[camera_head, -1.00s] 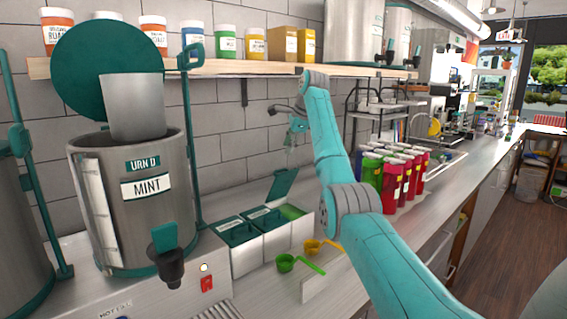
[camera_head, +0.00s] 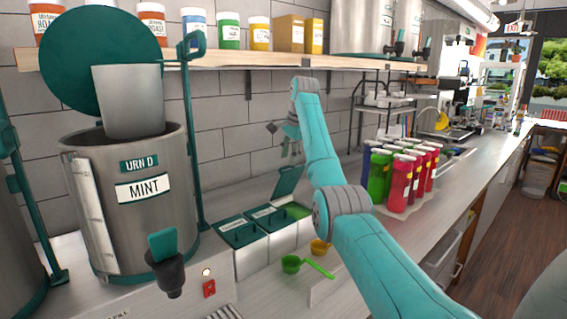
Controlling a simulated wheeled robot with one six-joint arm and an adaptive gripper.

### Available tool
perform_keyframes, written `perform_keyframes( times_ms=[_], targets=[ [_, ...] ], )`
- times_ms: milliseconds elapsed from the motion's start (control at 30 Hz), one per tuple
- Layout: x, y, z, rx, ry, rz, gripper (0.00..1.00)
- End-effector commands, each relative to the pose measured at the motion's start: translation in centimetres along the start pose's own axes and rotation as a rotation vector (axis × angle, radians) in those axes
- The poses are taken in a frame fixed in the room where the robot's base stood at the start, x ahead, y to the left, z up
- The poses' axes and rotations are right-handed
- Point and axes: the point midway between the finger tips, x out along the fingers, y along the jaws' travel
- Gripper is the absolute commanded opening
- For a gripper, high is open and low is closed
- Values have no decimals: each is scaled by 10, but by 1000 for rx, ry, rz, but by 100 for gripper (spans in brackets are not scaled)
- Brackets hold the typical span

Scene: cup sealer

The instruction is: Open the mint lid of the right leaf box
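A row of white leaf boxes with teal lids stands on the counter beside the urn. The right leaf box (camera_head: 283,240) has its lid (camera_head: 288,182) raised and tilted back, with green leaf (camera_head: 297,210) showing inside. My arm hides part of its right side. The lids of the boxes to its left (camera_head: 238,232) are down. My gripper (camera_head: 291,153) is above and behind the raised lid, near the wall, and seems apart from it. Its fingers are small and partly behind my arm, so I cannot tell whether they are open.
A steel urn labelled MINT (camera_head: 135,215) stands at left. A green scoop (camera_head: 291,264) and a yellow scoop (camera_head: 320,247) lie before the boxes. Colourful bottles (camera_head: 400,182) stand right of my arm. A loaded shelf (camera_head: 230,68) runs above.

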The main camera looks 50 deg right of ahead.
Motion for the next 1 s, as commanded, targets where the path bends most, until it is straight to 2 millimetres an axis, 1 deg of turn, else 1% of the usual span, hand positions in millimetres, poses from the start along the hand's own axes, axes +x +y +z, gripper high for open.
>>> perform_keyframes(
  times_ms=[33,100,233,367,600,667,700,733,767,1000],
  targets=[
    [7,2,-2,2,0,1,37],
    [15,3,-3,4,0,1,37],
    [24,4,-5,6,2,-1,37],
    [28,4,-6,7,2,-1,37],
    [28,4,-6,7,2,-1,37],
    [28,4,-6,7,2,-1,22],
    [28,4,-6,7,2,-1,12],
    [28,4,-6,7,2,-1,5],
    [28,4,-6,7,2,-1,0],
    [28,4,-6,7,2,-1,0]
  ],
)
